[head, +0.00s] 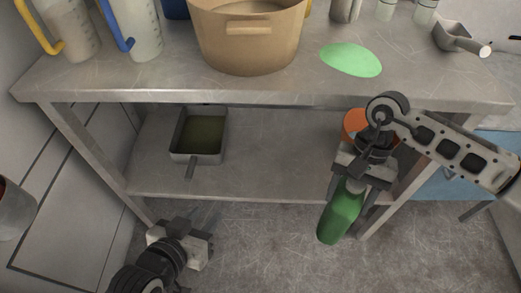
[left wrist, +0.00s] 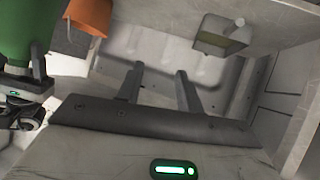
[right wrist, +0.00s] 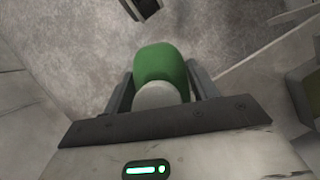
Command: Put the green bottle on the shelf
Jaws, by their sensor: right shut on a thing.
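The green bottle (head: 340,212) hangs below my right gripper (head: 358,188), which is shut on it near the top, in front of the table's right front leg. In the right wrist view the bottle (right wrist: 162,66) sits between both fingers, its pale top toward me. The lower shelf (head: 265,165) of the metal table is behind it. My left gripper (head: 200,228) is low at the left, in front of the shelf. In the left wrist view its fingers (left wrist: 160,85) are apart with nothing between them. The green bottle (left wrist: 18,35) also shows there at the left edge.
A grey tray with a handle (head: 200,138) stands on the shelf's left part; the shelf's middle is clear. An orange container (head: 355,124) is at its right end, partly hidden by my right arm. The tabletop (head: 150,85) holds a tan pot (head: 247,45), jugs and a green patch (head: 351,60).

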